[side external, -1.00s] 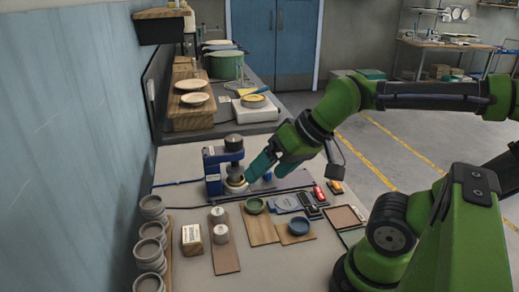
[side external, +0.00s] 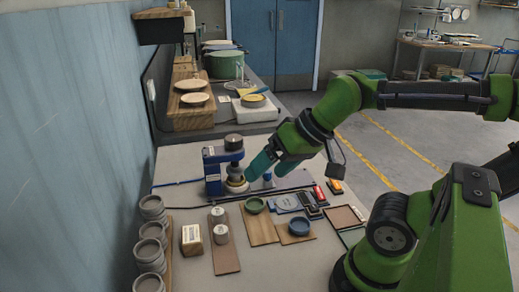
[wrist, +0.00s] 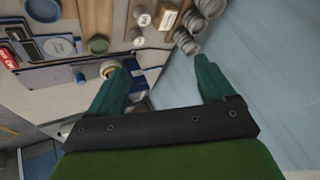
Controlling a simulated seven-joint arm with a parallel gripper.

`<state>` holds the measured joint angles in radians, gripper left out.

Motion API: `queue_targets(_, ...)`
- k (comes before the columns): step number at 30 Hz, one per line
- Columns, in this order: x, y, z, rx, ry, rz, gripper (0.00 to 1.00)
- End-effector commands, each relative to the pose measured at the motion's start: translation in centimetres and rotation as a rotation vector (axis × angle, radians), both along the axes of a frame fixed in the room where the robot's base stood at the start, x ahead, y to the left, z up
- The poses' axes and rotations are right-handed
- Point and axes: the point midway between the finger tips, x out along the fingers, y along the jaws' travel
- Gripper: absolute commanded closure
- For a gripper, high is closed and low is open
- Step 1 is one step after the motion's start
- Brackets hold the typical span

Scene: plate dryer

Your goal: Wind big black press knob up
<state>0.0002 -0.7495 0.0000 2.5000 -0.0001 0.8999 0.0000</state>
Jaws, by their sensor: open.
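The big black press knob (side external: 234,142) sits on top of the blue press (side external: 213,172) on the workbench in the side external view. The press stands upright, with a pale round piece (side external: 237,185) at its base under the ram. My gripper (side external: 256,174) is at the press's right side, below the height of the knob, with its teal fingers pointing down and left. In the wrist view the two fingers of my gripper (wrist: 161,66) are apart with nothing between them. The knob cannot be made out in the wrist view.
Stacked grey cups (side external: 151,230) stand at the bench's left edge near the blue wall. Wooden boards with a green dish (side external: 254,205) and a blue dish (side external: 299,225) lie in front of the press. A raised counter with plates (side external: 195,99) is behind it.

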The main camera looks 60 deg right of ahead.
Motion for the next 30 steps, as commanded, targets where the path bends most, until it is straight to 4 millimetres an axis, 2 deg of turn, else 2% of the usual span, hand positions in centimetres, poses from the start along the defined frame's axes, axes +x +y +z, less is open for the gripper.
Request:
queue_targets(3,0.3,-0.2,-1.0,0.005,0.045,-0.008,0.18)
queue_targets(5,1.2,-0.7,-1.2,0.016,0.071,-0.025,0.18)
queue_targets(8,4.1,-2.5,-0.3,0.042,0.121,-0.082,0.18)
queue_targets(11,7.6,-5.4,0.8,0.095,0.201,-0.2,0.18)
queue_targets(15,12.1,-10.3,1.9,0.176,0.331,-0.434,0.18)
queue_targets(21,17.2,-17.5,2.9,0.249,0.489,-0.852,0.18)
queue_targets(25,19.7,-20.7,3.6,0.276,0.553,-1.149,0.18)
queue_targets(27,20.9,-21.7,4.1,0.289,0.568,-1.31,0.18)
queue_targets(30,22.3,-22.1,4.9,0.316,0.569,-1.527,0.18)
